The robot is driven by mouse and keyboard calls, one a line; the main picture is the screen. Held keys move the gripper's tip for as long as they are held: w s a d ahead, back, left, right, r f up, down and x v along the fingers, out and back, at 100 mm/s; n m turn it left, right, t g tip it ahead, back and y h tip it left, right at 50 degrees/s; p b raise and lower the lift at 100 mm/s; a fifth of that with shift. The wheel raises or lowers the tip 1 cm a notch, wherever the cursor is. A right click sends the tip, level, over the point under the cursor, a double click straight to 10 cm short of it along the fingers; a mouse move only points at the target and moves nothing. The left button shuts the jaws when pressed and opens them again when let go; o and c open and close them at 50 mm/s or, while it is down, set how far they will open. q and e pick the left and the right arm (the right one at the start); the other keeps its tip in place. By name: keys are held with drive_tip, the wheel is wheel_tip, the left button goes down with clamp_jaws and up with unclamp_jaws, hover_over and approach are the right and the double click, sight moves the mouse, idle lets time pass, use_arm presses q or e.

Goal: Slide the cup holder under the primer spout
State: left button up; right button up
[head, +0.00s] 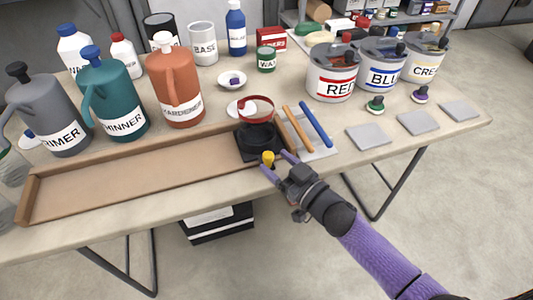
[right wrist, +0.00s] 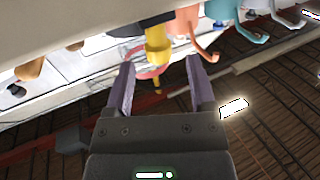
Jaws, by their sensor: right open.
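The cup holder (head: 258,143) is a black square base with a red ring above it and a yellow knob (head: 268,158) at its front. It sits at the right end of the wooden tray track (head: 130,182). The grey primer jug (head: 45,105) stands behind the track's left end; its spout is hard to make out. My right gripper (head: 276,163) is open at the yellow knob. In the right wrist view the yellow knob (right wrist: 157,45) shows between and just beyond the fingers (right wrist: 160,64), with no grip visible. My left gripper is not in view.
A teal thinner jug (head: 115,95) and an orange hardener jug (head: 178,88) stand behind the track. Orange and blue sticks (head: 315,123) lie right of the holder. Paint tins, including a red-labelled one (head: 332,85), stand at right. The track left of the holder is clear.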

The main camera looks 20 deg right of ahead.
sight(272, 159)
drive_tip(key=shift+b+x, duration=0.35)
drive_tip(key=shift+x, duration=1.4)
clamp_jaws()
drive_tip(key=shift+f, duration=0.1)
